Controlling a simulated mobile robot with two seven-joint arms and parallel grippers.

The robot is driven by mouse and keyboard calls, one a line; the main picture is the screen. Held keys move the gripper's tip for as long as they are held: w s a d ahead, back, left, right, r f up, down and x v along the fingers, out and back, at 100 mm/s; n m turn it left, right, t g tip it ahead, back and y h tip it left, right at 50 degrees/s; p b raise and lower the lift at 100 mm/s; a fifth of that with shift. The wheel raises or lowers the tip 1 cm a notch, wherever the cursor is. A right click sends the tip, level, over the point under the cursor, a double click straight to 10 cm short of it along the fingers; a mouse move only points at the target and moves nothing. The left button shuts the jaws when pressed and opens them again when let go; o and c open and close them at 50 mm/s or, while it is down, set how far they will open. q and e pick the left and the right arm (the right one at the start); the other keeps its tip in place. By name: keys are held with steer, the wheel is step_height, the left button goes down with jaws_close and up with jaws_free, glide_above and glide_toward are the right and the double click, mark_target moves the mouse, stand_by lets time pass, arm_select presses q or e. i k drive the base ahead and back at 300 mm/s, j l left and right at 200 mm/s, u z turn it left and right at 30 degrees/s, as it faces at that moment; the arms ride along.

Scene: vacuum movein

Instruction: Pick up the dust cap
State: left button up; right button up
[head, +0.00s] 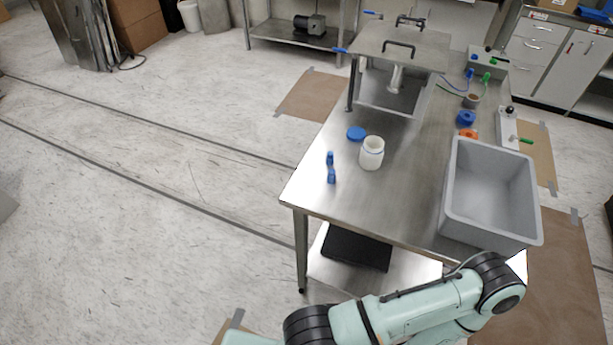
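I cannot tell for sure which object is the dust cap. A flat round blue cap (356,133) lies on the steel table (405,205), just behind and left of an open-looking white jar (371,153). Two small blue pieces (331,176) stand near the table's left edge. A blue ring-like part (466,117) and an orange part (468,133) sit farther right, behind the grey bin. Part of one of my teal arms crosses the bottom of the head view, in front of the table. Neither gripper shows.
A deep grey bin (447,190) stands at the table's right front. A steel chamber with a raised-looking lid (398,47) and handles is at the back. A black item (357,247) lies on the lower shelf. Open floor (150,190) spreads left; the table's front middle is clear.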

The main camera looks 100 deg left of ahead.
mark_target(331, 176)
steer(key=u, duration=3.25)
